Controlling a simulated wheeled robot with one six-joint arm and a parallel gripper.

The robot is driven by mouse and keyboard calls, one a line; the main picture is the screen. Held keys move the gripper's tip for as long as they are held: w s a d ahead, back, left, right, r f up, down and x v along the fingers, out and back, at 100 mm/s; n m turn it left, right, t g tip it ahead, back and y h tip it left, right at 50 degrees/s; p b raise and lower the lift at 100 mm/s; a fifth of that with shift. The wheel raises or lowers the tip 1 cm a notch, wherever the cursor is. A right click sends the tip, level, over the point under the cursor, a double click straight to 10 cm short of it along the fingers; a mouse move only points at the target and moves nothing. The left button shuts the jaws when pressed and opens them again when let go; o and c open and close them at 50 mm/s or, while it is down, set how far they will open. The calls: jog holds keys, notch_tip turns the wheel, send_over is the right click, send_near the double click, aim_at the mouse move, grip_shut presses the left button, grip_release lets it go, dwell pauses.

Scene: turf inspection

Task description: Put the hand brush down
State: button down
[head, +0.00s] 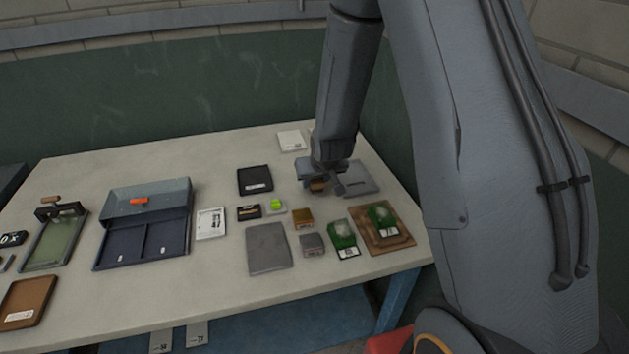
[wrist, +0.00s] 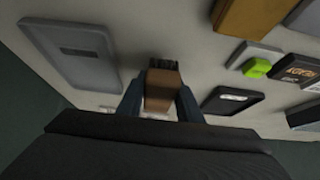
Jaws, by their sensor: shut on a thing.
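The hand brush (wrist: 162,88) shows in the wrist view as a brown wooden block with dark bristles at its far end. My gripper (wrist: 160,100) is shut on it, one finger on each side of the wood. In the head view the brush (head: 318,186) is a small brown patch under my gripper (head: 319,180), at the right back of the table. Most of it is hidden there by the gripper. I cannot tell whether the bristles touch the table (head: 190,302).
A grey tray (head: 357,178) lies just right of my gripper, and a black tray (head: 255,180) to its left. A white card (head: 291,140) lies behind. In front are a brown block (head: 302,217), a grey block (head: 312,244) and turf samples (head: 343,235). Bare table lies between them.

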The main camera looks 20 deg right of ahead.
jog(key=shift+f, duration=0.5)
jog(key=c, duration=1.3)
grip_release()
jog(key=shift+o, duration=0.2)
jog(key=shift+r, duration=0.3)
jog(key=b+v, duration=0.2)
jog(key=v, duration=1)
jog(key=s+r+g, duration=0.1)
jog(key=s+g, duration=0.4)
jog(key=s, duration=1.3)
jog(key=shift+s, duration=0.25)
